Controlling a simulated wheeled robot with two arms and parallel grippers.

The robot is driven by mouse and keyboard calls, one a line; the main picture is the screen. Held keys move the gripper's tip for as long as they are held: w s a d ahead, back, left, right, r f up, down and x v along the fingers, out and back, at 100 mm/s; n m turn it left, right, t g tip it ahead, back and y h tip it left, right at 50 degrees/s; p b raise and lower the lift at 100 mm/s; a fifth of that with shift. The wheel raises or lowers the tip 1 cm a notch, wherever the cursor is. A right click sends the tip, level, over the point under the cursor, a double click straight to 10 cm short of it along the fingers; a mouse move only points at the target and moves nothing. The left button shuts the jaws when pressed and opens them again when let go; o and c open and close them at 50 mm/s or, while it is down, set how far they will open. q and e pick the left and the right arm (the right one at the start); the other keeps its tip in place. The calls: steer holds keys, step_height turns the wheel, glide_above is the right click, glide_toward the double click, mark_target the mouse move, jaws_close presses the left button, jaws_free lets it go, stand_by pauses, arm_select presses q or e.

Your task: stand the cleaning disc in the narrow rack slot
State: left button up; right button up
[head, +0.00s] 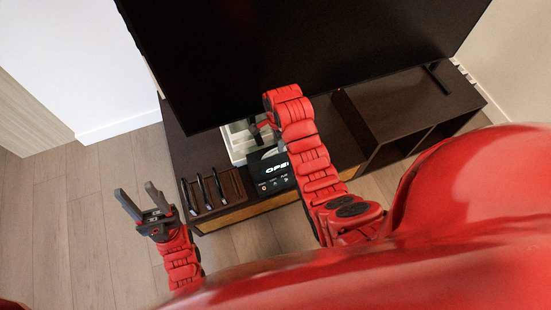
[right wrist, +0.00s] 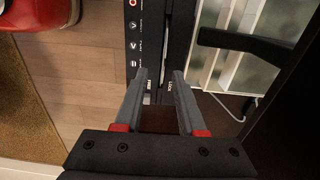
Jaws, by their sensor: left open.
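The rack (head: 233,188) is a dark tray with upright black dividers, on the front left of the TV stand. I cannot tell which slot is the narrow one. I cannot make out the cleaning disc in either view. A black player (head: 268,160) with large white lettering and buttons sits right of the rack; its edge (right wrist: 150,40) shows in the right wrist view. My right gripper (right wrist: 159,74) is open, with no object visible between its fingers, close to the player. My left gripper (head: 136,203) is open and empty, left of the rack above the floor.
A large black TV (head: 300,45) overhangs the back of the dark stand (head: 390,105). A pale, compartmented box (head: 236,138) stands behind the player, close to my right gripper. The wooden floor (head: 90,235) at the left is clear.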

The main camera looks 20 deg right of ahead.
steer(key=shift+w+a+f+b, duration=0.15)
steer(key=shift+f+b, duration=0.1)
steer(key=shift+f, duration=1.1)
steer(key=shift+w+a+f+b, duration=0.1)
steer(key=shift+f+b, duration=0.1)
steer(key=shift+f, duration=1.15)
jaws_close()
